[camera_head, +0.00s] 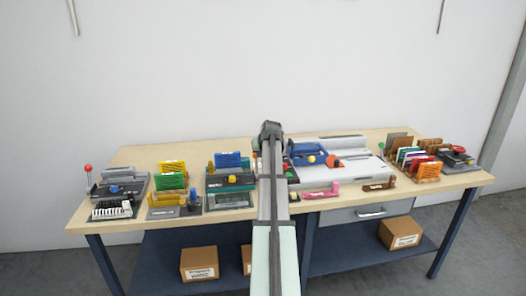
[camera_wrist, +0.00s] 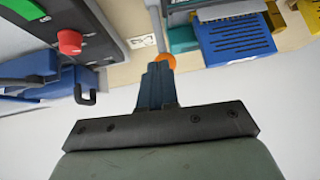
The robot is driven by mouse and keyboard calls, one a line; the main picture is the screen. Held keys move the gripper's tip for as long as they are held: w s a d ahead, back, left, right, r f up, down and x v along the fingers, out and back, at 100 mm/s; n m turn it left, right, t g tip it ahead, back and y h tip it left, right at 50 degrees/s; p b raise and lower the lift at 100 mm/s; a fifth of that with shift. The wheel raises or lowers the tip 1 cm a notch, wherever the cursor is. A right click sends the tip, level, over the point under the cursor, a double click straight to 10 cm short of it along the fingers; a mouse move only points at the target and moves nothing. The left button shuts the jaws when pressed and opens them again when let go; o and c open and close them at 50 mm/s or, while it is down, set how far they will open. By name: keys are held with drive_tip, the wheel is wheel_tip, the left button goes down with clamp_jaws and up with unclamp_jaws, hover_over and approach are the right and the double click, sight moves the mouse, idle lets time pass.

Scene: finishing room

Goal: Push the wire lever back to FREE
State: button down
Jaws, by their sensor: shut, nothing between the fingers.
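My gripper (camera_wrist: 160,70) is shut and empty; its fingers point at an orange ball knob (camera_wrist: 167,60) just beyond their tips. The fingers partly cover the knob, and I cannot tell whether they touch it. In the head view my gripper (camera_head: 271,128) is at the far side of the bench, and my arm hides what lies under it.
In the wrist view, a dark-topped machine with a red knob (camera_wrist: 69,42) and a blue part with a black handle (camera_wrist: 86,92) are left of the fingers. A slotted blue panel (camera_wrist: 235,38) is right. More machines and card racks crowd the bench (camera_head: 150,158).

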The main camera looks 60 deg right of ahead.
drive_tip(key=shift+w+d+f, duration=0.45)
drive_tip(key=shift+w, duration=0.3)
drive_tip(key=shift+d, duration=0.1)
drive_tip(key=shift+w+d+f, duration=0.15)
drive_tip(key=shift+w+d, duration=0.6)
drive_tip(key=shift+w, duration=0.2)
drive_tip(key=v, duration=1.4)
drive_tip(key=shift+s, duration=0.4)
